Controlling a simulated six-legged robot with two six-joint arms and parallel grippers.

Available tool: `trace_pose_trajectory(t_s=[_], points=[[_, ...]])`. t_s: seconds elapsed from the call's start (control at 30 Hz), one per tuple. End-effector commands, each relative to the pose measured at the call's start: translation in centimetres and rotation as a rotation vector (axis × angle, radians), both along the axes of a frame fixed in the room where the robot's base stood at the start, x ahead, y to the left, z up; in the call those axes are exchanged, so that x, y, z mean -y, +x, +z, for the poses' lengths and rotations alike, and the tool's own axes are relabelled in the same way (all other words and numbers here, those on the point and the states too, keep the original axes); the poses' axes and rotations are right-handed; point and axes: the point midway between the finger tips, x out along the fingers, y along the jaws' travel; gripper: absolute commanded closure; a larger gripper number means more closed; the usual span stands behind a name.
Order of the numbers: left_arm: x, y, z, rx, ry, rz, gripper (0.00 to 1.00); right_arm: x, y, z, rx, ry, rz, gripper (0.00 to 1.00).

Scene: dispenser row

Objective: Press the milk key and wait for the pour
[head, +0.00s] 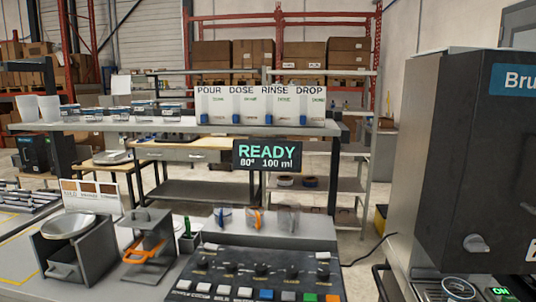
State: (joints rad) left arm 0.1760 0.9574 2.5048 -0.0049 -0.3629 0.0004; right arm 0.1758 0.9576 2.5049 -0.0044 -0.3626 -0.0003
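A dark key panel (250,258) lies at the bottom middle, cut off by the lower edge. It has a row of black knobs and, in front, a row of small keys in white, blue, grey, green and orange. Whether any key is pressed cannot be told. A display (270,155) above reads READY, 80°, 100 ml. No pour is visible. Neither of my grippers is in view.
A large dark machine (475,165) stands close on the right. At the left are a grey stand with a round pan (68,226) and a stand with an orange handle (146,250). A shelf behind holds a white POUR, DOSE, RINSE, DROP board (262,93).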

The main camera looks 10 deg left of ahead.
Motion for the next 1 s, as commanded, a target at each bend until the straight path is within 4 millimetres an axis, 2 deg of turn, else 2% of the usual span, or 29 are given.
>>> trace_pose_trajectory(t_s=[0.3, 0.33, 0.5, 0.53, 1.0], points=[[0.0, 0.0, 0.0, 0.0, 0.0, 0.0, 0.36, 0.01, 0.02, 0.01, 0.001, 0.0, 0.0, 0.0], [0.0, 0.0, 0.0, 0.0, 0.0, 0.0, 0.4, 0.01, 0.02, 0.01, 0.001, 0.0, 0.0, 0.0], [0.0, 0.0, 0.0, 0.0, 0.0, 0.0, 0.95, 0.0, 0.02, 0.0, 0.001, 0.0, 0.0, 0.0], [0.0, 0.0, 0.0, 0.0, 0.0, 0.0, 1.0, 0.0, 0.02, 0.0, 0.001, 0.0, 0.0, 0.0], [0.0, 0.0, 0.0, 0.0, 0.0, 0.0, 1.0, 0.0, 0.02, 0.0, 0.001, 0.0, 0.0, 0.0]])
